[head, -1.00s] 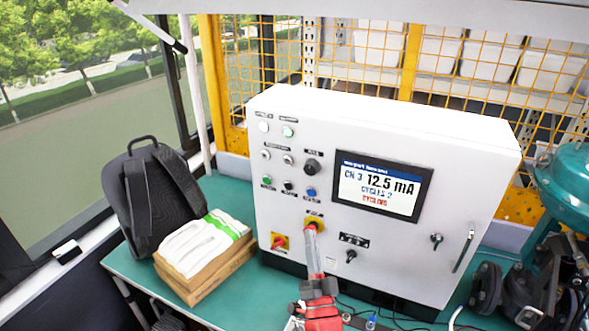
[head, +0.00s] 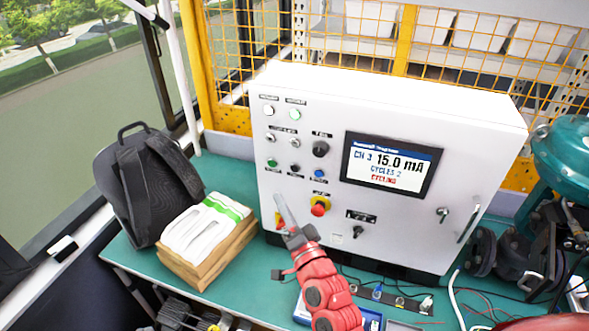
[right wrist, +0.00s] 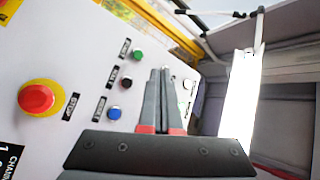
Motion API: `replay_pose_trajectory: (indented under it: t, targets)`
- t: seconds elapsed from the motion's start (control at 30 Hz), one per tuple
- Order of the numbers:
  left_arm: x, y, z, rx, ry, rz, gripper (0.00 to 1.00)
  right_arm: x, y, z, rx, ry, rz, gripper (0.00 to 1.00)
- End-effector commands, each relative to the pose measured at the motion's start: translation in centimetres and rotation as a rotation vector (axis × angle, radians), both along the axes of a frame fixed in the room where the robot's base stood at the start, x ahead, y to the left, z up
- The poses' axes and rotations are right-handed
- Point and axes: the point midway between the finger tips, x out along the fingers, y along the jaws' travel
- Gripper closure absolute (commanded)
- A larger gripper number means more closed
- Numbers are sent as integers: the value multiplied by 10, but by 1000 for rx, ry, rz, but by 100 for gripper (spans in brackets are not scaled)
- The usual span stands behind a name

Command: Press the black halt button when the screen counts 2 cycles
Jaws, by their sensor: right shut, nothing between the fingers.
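The screen (head: 390,166) on the white cabinet reads CH 3, 15.0 mA and CYCLES 2, with a small red line below. The black button (head: 294,168) sits between a green button (head: 271,162) and a blue button (head: 318,173). In the right wrist view, the black button (right wrist: 126,84) is left of the fingers, between the green and blue ones. My right gripper (head: 281,199) is shut and empty, its tip below the button row in the head view. No contact with the black button shows. My left gripper is not in view.
A red mushroom button (head: 319,207) on a yellow base is right of my gripper. A red-and-yellow switch (head: 279,219) is partly hidden behind it. Boxes with gloves (head: 205,232) and a backpack (head: 148,185) stand left. Cables and valve parts lie right.

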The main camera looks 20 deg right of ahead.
Motion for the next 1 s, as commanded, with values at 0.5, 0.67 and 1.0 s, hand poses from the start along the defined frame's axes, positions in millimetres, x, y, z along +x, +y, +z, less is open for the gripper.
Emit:
replay_pose_trajectory:
  t: [0.5,0.67,1.0]
  targets:
    - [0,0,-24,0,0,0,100,55,-39,-4,0,-3,-4,100]
    - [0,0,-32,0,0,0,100,65,-45,-2,-1,-3,-3,100]
    - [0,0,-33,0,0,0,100,69,-48,1,0,-2,-3,100]
